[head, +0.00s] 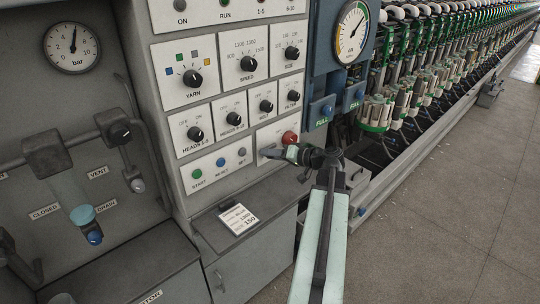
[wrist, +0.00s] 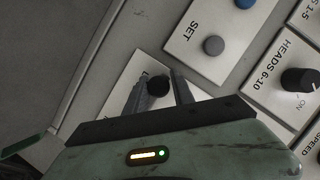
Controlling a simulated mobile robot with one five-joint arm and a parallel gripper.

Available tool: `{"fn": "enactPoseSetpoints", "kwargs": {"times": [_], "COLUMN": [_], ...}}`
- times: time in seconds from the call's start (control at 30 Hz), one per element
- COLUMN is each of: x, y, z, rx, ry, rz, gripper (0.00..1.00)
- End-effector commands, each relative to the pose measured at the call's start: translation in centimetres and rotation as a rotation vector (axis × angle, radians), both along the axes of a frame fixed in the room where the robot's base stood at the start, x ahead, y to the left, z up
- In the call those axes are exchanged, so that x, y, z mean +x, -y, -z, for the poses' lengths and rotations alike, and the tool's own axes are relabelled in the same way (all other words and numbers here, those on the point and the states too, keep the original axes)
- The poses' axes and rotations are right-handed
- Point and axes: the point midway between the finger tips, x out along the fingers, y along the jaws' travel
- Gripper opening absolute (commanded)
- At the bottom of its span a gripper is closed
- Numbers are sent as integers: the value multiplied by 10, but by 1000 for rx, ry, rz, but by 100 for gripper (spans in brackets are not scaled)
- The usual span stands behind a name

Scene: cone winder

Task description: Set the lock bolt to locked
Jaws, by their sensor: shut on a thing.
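The lock bolt's pale plate (wrist: 127,75) shows in the wrist view, partly covered by my gripper; only the first letter of its label is readable. The bolt's round dark knob (wrist: 158,85) sits between my gripper's (wrist: 160,92) two grey fingers, which are shut on it. In the head view my gripper (head: 268,153) reaches the lower right of the control panel, at the plate (head: 266,133) with a red knob (head: 290,138) at its right. I cannot read from these views whether the bolt stands at locked.
Start, reset and set buttons (head: 221,162) lie left of my gripper. Rotary knobs (head: 266,106) sit above it. A small ledge with a paper card (head: 238,219) is below. Winding heads (head: 378,112) run off to the right; open floor (head: 440,220) lies at right.

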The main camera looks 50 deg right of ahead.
Motion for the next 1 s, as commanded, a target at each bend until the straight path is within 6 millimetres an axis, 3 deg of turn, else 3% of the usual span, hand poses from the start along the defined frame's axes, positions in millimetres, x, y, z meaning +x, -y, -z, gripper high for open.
{"fn": "enactPoseSetpoints", "kwargs": {"times": [0.13, 0.4, 0.67, 0.7, 0.73, 1.0], "x": [-1, -3, -4, -4, -4, -3], "y": [6, 46, 47, 47, 47, 44], "z": [2, 2, 2, 2, 2, 1], "rx": [-3, -3, -3, -3, -3, -2], "ry": [-7, -7, -5, -5, -5, -2], "rz": [1, 2, 8, 7, 7, 2], "gripper": [0, 0, 0, 41, 48, 48]}}
